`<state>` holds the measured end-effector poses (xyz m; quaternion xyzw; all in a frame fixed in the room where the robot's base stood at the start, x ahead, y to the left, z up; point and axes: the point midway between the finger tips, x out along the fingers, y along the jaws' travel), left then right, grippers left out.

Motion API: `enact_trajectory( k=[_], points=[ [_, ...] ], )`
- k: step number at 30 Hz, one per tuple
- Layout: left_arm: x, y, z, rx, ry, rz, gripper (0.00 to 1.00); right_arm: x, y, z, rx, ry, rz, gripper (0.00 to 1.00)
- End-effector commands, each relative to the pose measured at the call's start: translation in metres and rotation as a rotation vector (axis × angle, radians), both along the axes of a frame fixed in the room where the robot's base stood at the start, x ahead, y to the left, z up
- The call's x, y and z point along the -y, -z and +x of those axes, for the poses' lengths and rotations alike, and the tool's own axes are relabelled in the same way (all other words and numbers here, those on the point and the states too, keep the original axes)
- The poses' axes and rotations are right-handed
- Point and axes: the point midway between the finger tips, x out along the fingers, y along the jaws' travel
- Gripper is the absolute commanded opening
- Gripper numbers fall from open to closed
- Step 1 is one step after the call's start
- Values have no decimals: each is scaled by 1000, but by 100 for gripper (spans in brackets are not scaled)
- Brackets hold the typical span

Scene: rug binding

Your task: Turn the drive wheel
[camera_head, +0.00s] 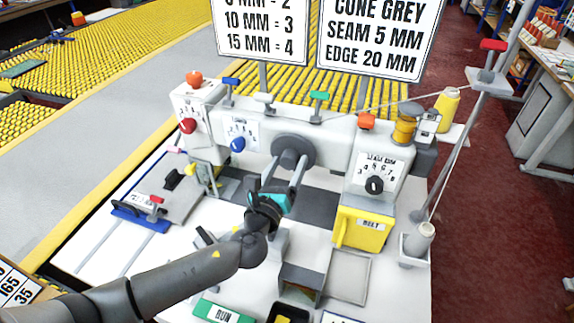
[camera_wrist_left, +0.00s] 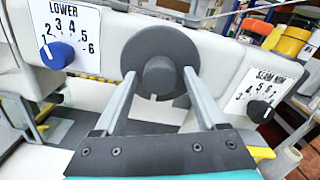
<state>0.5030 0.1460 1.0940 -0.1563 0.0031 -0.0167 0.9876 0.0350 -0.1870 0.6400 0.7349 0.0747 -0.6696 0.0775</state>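The drive wheel (camera_head: 293,149) is a dark grey disc with a round hub on the front of the white sewing machine. It also shows in the left wrist view (camera_wrist_left: 131,54), with a small pale mark low on the hub. My left gripper (camera_head: 286,166) reaches up to it from below. In the left wrist view its two fingers (camera_wrist_left: 160,77) are spread, one on each side of the hub. A narrow gap seems to show between each finger and the hub; I cannot tell whether either touches. My right gripper is out of view.
A blue LOWER knob (camera_head: 238,144) sits left of the wheel and a black SEAM knob (camera_head: 374,184) right of it. Thread cones (camera_head: 447,101) stand at the right. Two signs (camera_head: 380,35) rise behind the machine.

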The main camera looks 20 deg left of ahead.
Motion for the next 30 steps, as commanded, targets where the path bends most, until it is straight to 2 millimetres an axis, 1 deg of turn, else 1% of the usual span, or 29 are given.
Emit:
enact_trajectory(
  k=[1,2,18,19,26,30],
  points=[
    [0,0,0,0,0,0,66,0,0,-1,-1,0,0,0],
    [0,0,0,0,0,0,63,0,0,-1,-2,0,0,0],
    [0,0,0,0,-1,1,2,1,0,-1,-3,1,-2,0],
    [0,0,0,0,-1,1,0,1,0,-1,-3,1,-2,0],
    [0,0,0,-1,-1,-10,0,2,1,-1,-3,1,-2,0],
    [0,1,0,-2,-1,-48,0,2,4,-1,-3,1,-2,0]
  ],
)
